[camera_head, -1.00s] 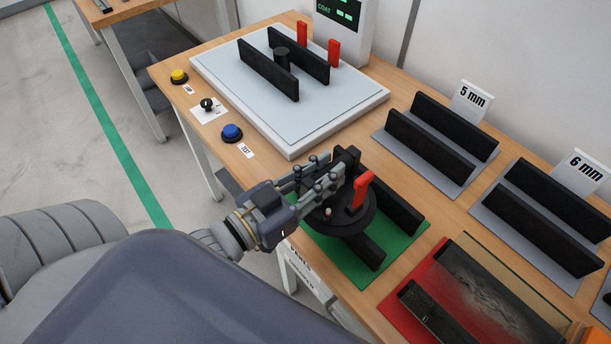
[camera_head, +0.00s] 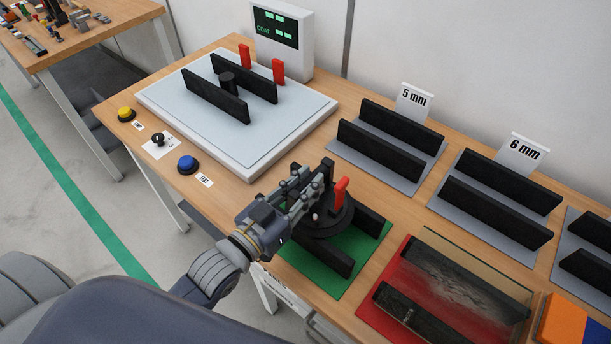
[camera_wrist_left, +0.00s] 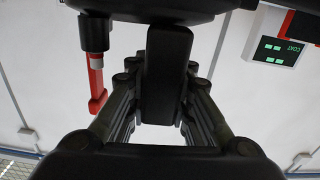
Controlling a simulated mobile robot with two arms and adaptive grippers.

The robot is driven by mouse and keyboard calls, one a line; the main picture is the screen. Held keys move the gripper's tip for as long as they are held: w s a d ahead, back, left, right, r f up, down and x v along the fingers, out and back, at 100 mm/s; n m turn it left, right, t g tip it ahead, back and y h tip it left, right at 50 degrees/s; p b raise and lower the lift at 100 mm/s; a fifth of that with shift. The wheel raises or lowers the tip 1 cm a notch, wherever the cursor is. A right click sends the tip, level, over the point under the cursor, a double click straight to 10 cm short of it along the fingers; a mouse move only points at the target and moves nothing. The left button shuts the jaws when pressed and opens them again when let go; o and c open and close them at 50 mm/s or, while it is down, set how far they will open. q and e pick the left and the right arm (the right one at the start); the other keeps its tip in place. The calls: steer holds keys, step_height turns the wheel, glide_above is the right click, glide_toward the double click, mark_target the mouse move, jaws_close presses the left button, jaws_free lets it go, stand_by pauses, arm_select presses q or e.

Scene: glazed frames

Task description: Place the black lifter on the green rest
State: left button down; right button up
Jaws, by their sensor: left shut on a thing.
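The black lifter (camera_head: 326,222) is a round black disc with a red lever (camera_head: 341,188). It is over the green rest (camera_head: 354,284), a green mat with two black rails. The disc covers part of the rails; I cannot tell whether it touches them. My left gripper (camera_head: 318,182) is shut on the lifter's black handle. In the left wrist view the handle (camera_wrist_left: 166,75) stands between the fingers, with the disc's dark edge above. The red lever also shows there (camera_wrist_left: 96,85). My right gripper is not in view.
A red mat (camera_head: 375,311) with black rails and a clear panel lies right of the green rest. Grey rests (camera_head: 374,171) stand behind, labelled 5 mm and 6 mm. A white platform (camera_head: 165,95) with rails stands back left, near yellow and blue buttons (camera_head: 188,163).

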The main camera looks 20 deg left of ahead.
arm_select(q)
steer(key=shift+r, duration=0.2)
steer(key=c, duration=1.8)
jaws_free()
steer(key=shift+f, duration=0.25)
steer(key=o, duration=0.4)
steer(key=shift+s, duration=0.1)
steer(key=b+v, duration=0.3)
steer(key=v, duration=0.7)
steer(key=shift+v, duration=0.95)
steer(key=shift+r, duration=0.15)
